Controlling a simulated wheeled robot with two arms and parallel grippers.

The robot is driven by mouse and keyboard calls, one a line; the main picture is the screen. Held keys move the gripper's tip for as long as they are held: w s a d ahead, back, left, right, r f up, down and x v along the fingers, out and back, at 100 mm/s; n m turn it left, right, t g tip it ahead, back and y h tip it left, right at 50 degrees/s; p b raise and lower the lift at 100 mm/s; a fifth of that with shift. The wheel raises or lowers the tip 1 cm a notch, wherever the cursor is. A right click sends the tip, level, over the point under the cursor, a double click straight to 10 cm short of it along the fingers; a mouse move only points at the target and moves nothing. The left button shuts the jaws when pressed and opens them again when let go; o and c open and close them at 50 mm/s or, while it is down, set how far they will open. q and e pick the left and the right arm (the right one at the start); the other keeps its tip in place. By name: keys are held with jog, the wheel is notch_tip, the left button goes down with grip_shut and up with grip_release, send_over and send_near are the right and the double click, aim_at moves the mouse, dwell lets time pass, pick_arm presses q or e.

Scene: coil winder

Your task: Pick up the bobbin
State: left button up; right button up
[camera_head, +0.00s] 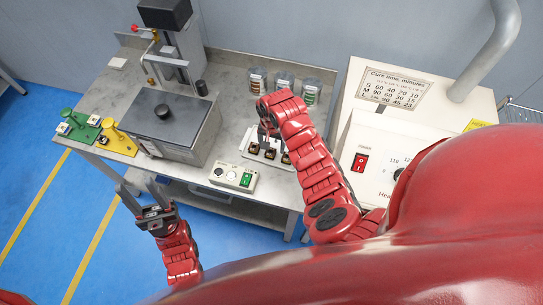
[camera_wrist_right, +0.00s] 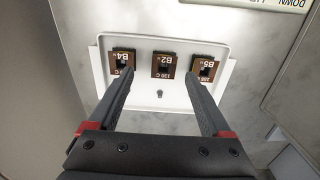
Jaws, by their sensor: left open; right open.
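A white tray (camera_head: 244,152) lies on the grey bench and holds three small brown square bobbins. In the right wrist view the tray (camera_wrist_right: 160,122) shows them in a row: B4 (camera_wrist_right: 122,60) at left, B2 (camera_wrist_right: 163,66) in the middle and B5 (camera_wrist_right: 207,68) at right. My right gripper (camera_head: 266,134) is open above the tray. In the right wrist view its two fingers point toward the row, with B2 between their tips and nothing held. My left gripper (camera_head: 138,188) is open and empty in front of the bench, above the blue floor.
Several glass jars (camera_head: 284,81) stand behind the tray. A dark-topped machine (camera_head: 163,118) and a small control box with a green switch (camera_head: 233,177) are to its left. Green (camera_head: 76,125) and yellow (camera_head: 118,138) fixtures stand far left. A white cabinet (camera_head: 362,128) with a red switch is at right.

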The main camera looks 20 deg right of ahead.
jog(key=shift+a+f, duration=0.15)
jog(key=shift+f, duration=0.05)
jog(key=shift+a+f+b, duration=0.1)
jog(key=shift+f+b, duration=0.15)
jog(key=shift+b, duration=0.15)
jog(key=f+b, duration=0.2)
jog(key=f, duration=0.1)
jog(key=f+b, duration=0.1)
jog(key=b, duration=0.1)
jog(key=shift+w+f, duration=0.3)
jog(key=shift+w, duration=0.1)
jog(key=shift+r, duration=0.15)
grip_shut()
jog(key=shift+r, duration=0.2)
